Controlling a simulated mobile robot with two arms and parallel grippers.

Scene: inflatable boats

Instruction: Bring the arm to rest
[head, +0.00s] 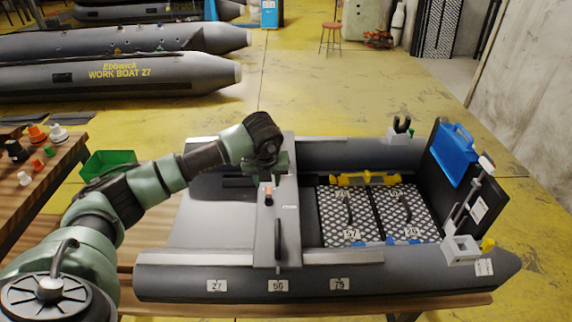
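My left arm comes in from the lower left and reaches over the grey inflatable boat (400,285) on the wooden table. My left gripper (268,182) is above the boat's grey cross bench (286,236). It points down near a small orange-and-black part (268,196) on the bench. Its fingers are small and dark here, so I cannot tell whether they are open or shut. My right gripper is out of view.
A blue case (455,152) stands at the boat's right end. Patterned floor panels (408,212) lie inside the boat. Larger boats (120,75) lie behind on open yellow floor.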

